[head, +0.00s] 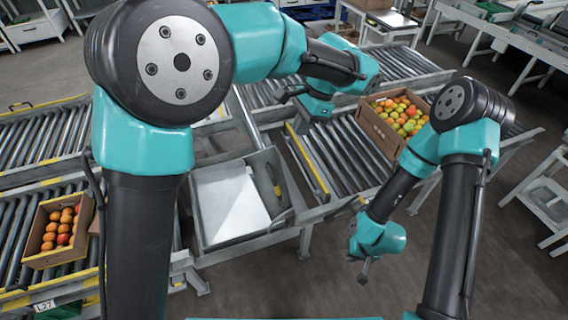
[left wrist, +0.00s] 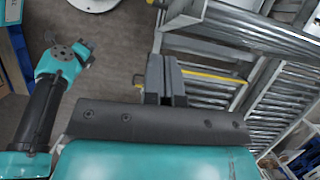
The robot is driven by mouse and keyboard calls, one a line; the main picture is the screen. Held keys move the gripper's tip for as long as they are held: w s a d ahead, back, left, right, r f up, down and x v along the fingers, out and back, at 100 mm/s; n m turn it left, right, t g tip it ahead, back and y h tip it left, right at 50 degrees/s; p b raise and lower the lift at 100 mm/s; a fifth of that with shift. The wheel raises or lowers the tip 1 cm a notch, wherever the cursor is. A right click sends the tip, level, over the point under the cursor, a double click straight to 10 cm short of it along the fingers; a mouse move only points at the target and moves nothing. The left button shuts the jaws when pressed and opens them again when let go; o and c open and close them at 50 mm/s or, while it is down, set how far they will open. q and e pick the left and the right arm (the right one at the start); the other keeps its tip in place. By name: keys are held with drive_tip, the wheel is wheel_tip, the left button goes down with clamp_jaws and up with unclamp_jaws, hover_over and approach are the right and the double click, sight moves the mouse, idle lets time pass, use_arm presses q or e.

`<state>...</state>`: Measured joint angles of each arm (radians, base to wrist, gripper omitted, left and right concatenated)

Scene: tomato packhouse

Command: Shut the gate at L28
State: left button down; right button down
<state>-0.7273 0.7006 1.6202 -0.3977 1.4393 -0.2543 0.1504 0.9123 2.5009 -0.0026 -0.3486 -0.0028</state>
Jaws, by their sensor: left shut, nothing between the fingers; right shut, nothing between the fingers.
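I cannot read an L28 label in either view, so I cannot tell for certain which part is the gate. A yellow-edged bar (head: 307,160) runs along the left edge of the right-hand roller conveyor. A yellow bar also shows behind the fingers in the left wrist view (left wrist: 212,77). My right gripper (head: 363,277) is shut and empty, hanging low over the floor.
A grey sloped tray (head: 206,215) stands between the conveyors. A cardboard box of mixed tomatoes (head: 376,131) sits on the right conveyor. A box of orange-red tomatoes (head: 45,262) sits at left, above an L27 label (head: 44,305). Open floor lies at lower right.

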use_arm(q)
drive_tip(key=shift+s+d+r+y, duration=0.1)
drive_tip(key=shift+s+r+y, duration=0.05)
drive_tip(key=shift+r+y, duration=0.25)
drive_tip(key=shift+f, duration=0.2)
approach(277, 164)
drive_tip(key=s+a+f, duration=0.2)
drive_tip(key=f, duration=0.1)
drive_tip(key=s+a+f, duration=0.1)
drive_tip(key=s+f, duration=0.1)
drive_tip(key=shift+a+f, duration=0.1)
drive_tip(key=shift+f, duration=0.05)
drive_tip(key=shift+s+a+f, duration=0.1)
drive_tip(key=shift+a+f, duration=0.2)
drive_tip(key=shift+f, duration=0.05)
